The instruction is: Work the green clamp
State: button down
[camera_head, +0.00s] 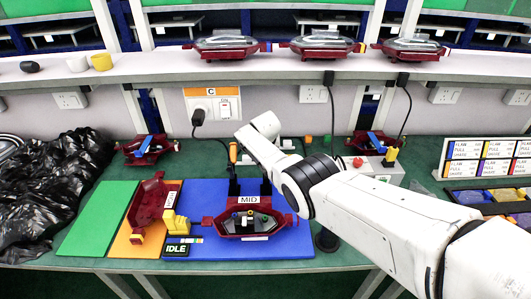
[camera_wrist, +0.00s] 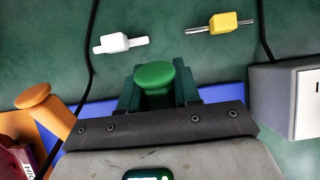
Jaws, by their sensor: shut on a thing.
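The green clamp (camera_wrist: 154,76) shows in the wrist view as a round green knob with a dark green block around its base, at the blue board's edge. My gripper (camera_wrist: 155,97) is right against it and shut on it; the fingertips are mostly hidden. In the head view my white arm reaches in from the lower right and hides the clamp. A dark red tail lamp (camera_head: 244,222) lies on the blue board (camera_head: 285,250) below a sign reading MID (camera_head: 249,200). A small display (camera_head: 176,250) reads IDLE.
An orange knob (camera_wrist: 32,95) stands left of the clamp. White (camera_wrist: 120,43) and yellow (camera_wrist: 222,22) connectors lie beyond it, with black cables. A grey box (camera_wrist: 290,95) stands at right. A red lamp part (camera_head: 150,203) and black plastic bags (camera_head: 50,175) are at left.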

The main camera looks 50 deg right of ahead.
jog(key=shift+f, duration=0.1)
jog(key=c, duration=0.9)
grip_release()
jog(key=p+v, duration=0.3)
jog(key=shift+r, duration=0.25)
jog(key=shift+p+v, duration=1)
jog(key=shift+v, duration=2.6)
jog(key=shift+s, duration=0.1)
